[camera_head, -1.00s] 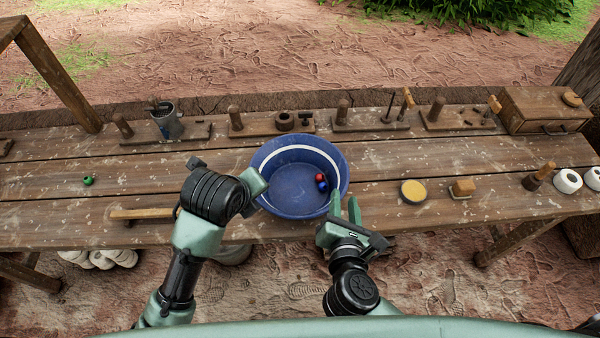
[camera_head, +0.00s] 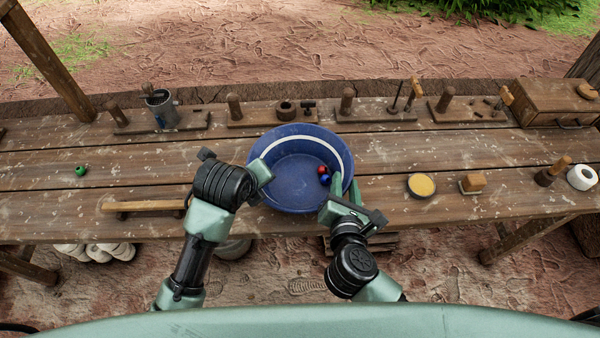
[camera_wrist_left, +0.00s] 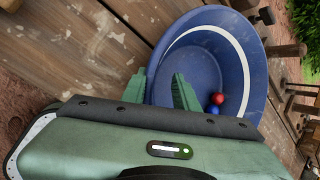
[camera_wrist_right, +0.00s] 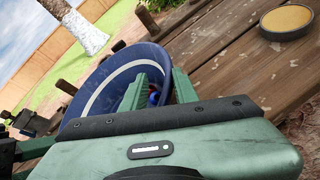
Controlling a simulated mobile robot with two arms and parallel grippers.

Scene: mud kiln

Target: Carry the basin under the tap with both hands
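The blue basin (camera_head: 290,180) with a white inner band stands on the wooden bench near its front edge, with a small red ball (camera_head: 322,169) and blue balls (camera_head: 324,180) inside. My left gripper (camera_head: 262,183) is at its left rim; in the left wrist view its spread fingers (camera_wrist_left: 160,88) sit one outside and one inside the basin wall. My right gripper (camera_head: 344,190) is at the right rim; in the right wrist view its spread fingers (camera_wrist_right: 158,88) straddle the wall. I cannot see either finger pair pressing on it. No tap is in view.
A wooden-handled tool (camera_head: 145,206) and a green ball (camera_head: 81,170) lie left of the basin. A yellow round pad (camera_head: 421,186), a wooden block (camera_head: 473,182) and a white roll (camera_head: 581,177) are to the right. Tool racks and a metal can (camera_head: 162,110) line the back.

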